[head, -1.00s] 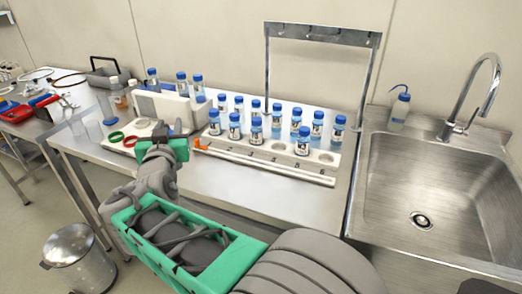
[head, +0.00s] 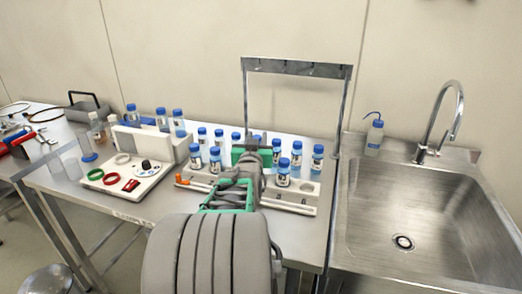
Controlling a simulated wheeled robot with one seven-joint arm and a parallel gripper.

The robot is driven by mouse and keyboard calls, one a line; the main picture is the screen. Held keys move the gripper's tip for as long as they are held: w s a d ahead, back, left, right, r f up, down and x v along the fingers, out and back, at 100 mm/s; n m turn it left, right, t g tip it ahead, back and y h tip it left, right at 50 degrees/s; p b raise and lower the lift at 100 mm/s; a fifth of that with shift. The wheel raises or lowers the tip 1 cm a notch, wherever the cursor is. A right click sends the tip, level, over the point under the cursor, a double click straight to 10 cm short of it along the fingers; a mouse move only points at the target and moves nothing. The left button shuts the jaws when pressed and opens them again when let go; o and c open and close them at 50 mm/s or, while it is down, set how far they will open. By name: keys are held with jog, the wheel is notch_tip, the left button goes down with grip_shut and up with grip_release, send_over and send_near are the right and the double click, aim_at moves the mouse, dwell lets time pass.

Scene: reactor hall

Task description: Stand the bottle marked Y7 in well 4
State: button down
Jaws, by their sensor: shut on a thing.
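The white rack (head: 270,201) on the steel bench holds two rows of blue-capped bottles, among them one at the front right (head: 283,172) and one at the front left (head: 215,159). Their labels are too small to read, so I cannot tell which is Y7. My gripper (head: 257,140) is over the middle of the rack, seen from behind. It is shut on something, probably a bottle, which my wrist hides. The middle of the rack, including any well numbers there, is hidden behind my arm. An empty well (head: 312,187) shows at the right.
A metal frame (head: 296,68) rises behind the rack. A sink (head: 400,215) and wash bottle (head: 375,132) are at the right.

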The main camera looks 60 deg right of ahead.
jog(key=f, duration=0.1)
jog(key=d+f, duration=0.1)
jog(key=f, duration=0.2)
jog(key=shift+s+d+f, duration=0.3)
jog(key=shift+d+f, duration=0.05)
jog(key=shift+f, duration=0.3)
jog(key=c, duration=1.1)
grip_release()
jog(key=shift+o, duration=0.2)
jog(key=shift+r, duration=0.15)
jog(key=v, duration=1.2)
jog(key=shift+b, duration=0.4)
